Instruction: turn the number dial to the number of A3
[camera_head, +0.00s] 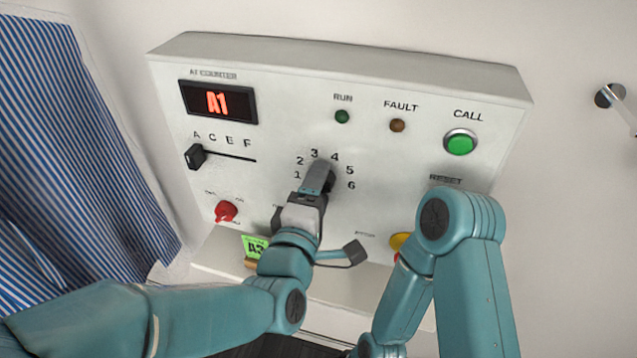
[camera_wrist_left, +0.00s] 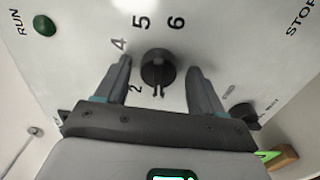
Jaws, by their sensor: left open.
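The number dial (camera_wrist_left: 158,66) is a round black knob. In the wrist view it sits between the two spread fingers of my left gripper (camera_wrist_left: 162,82), with a gap on both sides. In the head view my left gripper (camera_head: 319,176) covers most of the dial, below the numbers 1 to 6 (camera_head: 315,154). I cannot tell which number it points to. The display (camera_head: 217,102) reads A1 in red. A green card (camera_head: 254,246) marked A3 sits at the panel's lower edge. My right gripper is out of view.
The letter slider (camera_head: 195,156) stands under A. A red knob (camera_head: 226,211) is at lower left. The green call button (camera_head: 460,142) is at upper right. A yellow part (camera_head: 399,240) is partly hidden by my right arm. Blue striped cloth (camera_head: 65,140) hangs at left.

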